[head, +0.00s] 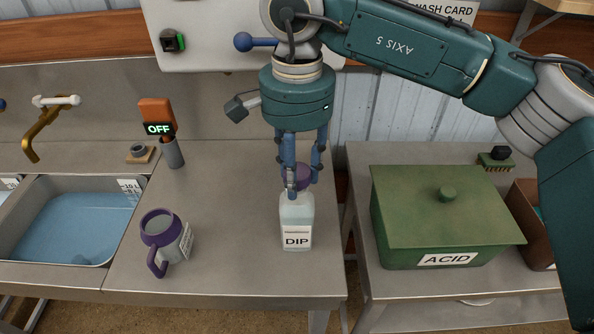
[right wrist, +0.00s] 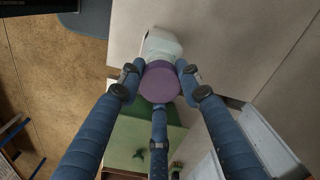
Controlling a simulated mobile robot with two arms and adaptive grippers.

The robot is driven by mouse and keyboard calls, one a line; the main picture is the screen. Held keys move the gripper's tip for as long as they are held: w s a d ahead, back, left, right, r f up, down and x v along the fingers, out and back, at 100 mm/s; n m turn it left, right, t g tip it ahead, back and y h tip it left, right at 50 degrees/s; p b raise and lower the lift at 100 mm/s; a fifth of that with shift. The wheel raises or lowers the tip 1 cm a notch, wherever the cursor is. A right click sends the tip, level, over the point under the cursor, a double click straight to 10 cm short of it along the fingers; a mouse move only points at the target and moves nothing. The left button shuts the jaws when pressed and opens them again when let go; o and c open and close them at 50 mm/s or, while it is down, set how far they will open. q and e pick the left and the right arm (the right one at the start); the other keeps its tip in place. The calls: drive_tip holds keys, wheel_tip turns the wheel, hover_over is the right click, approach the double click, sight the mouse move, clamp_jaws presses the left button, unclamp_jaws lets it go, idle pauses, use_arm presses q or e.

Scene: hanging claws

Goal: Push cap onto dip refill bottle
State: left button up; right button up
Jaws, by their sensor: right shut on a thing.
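The clear dip refill bottle (head: 297,222), labelled DIP, stands upright near the right edge of the steel bench. A purple cap (head: 303,174) is at the top of the bottle, between the fingers of my right gripper (head: 301,180). My right gripper points down from above and is shut on the cap. In the right wrist view the fingers close around the round purple cap (right wrist: 160,82), with the pale bottle (right wrist: 161,44) just beyond it. The fingers partly hide the bottle's neck, so I cannot tell whether the cap is seated. My left gripper is not in view.
A purple-and-grey mug (head: 160,235) stands left on the bench (head: 225,270), with clear bench between it and the bottle. A sink of blue water (head: 75,228) lies further left. A green ACID box (head: 445,215) stands on the right table, across a gap.

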drive_tip(key=shift+f+b, duration=0.8)
drive_tip(key=shift+f, duration=0.2)
drive_tip(key=o, duration=0.9)
drive_tip(key=shift+r+p, duration=1.85)
drive_tip(key=shift+r, duration=1.2)
